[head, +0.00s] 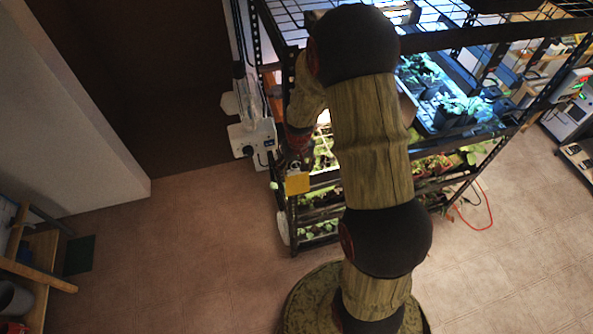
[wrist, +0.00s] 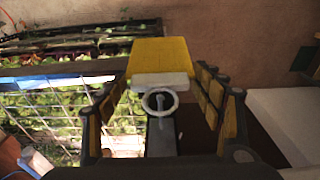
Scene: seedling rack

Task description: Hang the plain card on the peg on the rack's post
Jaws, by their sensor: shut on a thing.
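A yellow plain card (wrist: 160,58) with a white bar (wrist: 161,80) and a pale ring (wrist: 160,101) is between the fingertips of my gripper (wrist: 162,82). My gripper is shut on it. In the head view the card (head: 297,184) hangs below my gripper (head: 295,163), beside the left end of the rack (head: 285,205). In the wrist view a small grey rod-like part shows inside the ring, over a dark strip. I cannot tell whether this is the peg on the post, or whether the ring is around it.
The rack's shelves hold trays of green seedlings (head: 440,100). A white box with sockets (head: 252,138) is at the rack's left side. A wooden shelf unit (head: 40,270) stands at lower left. The floor (head: 190,240) between is clear.

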